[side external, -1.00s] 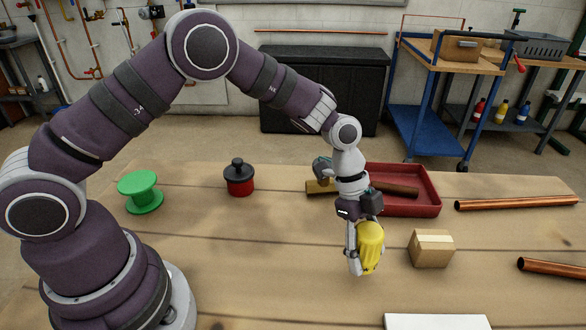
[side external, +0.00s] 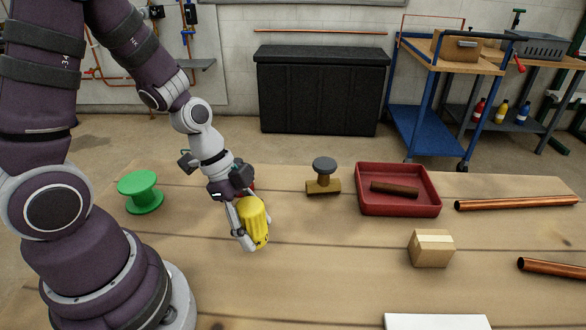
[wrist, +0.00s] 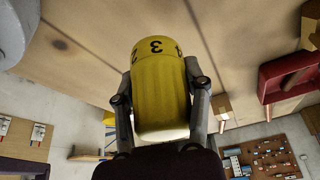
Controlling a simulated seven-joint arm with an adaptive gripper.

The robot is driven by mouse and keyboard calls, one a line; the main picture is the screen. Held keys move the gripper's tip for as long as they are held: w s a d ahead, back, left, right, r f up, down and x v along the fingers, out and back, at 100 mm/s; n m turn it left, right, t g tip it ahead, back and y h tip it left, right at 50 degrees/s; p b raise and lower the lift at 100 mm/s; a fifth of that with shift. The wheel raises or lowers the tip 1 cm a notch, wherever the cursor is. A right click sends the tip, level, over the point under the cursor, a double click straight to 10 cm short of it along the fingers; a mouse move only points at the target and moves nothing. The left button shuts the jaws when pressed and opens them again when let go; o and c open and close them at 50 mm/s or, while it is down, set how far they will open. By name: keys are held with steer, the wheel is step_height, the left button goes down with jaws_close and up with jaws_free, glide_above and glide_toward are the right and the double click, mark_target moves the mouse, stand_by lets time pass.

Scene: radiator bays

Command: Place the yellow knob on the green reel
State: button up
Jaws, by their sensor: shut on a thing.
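The yellow knob (side external: 253,221) is a ribbed cylinder with dark numbers around one end. My gripper (side external: 246,238) is shut on it and holds it tilted, above the table. In the wrist view the knob (wrist: 160,95) sits between both fingers of my gripper (wrist: 160,105), its numbered end away from the palm. The green reel (side external: 141,191) stands upright on the table at the left, apart from the gripper and to its left. Its top flange is bare. I cannot make out the reel in the wrist view.
A red object (side external: 247,187) is mostly hidden behind my gripper. A brass piece with a dark knob (side external: 323,178) and a red tray (side external: 398,208) holding a brown rod stand to the right. The table between gripper and reel looks clear.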

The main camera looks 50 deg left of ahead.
steer(key=a+n, duration=0.2)
steer(key=w+a+r+n+t+y, duration=0.1)
steer(key=a+n, duration=0.1)
steer(key=a, duration=0.1)
steer(key=a+n, duration=0.2)
steer(key=shift+w+a+r+t+y, duration=0.15)
steer(key=shift+w+a+t+y, duration=0.05)
steer(key=shift+t+y, duration=0.2)
steer(key=s+a+r+n+y, duration=0.1)
steer(key=a+r+n+y, duration=0.1)
steer(key=a+n, duration=0.5)
step_height(320, 180, up, 3)
steer(key=n+g+y, duration=0.2)
steer(key=n+y, duration=0.2)
steer(key=n, duration=0.9)
glide_above(138, 176)
steer(key=d, duration=0.1)
steer(key=shift+s, duration=0.35)
step_height(138, 176, down, 6)
steer(key=shift+w, duration=0.1)
steer(key=shift+f, duration=0.1)
steer(key=o, duration=1.2)
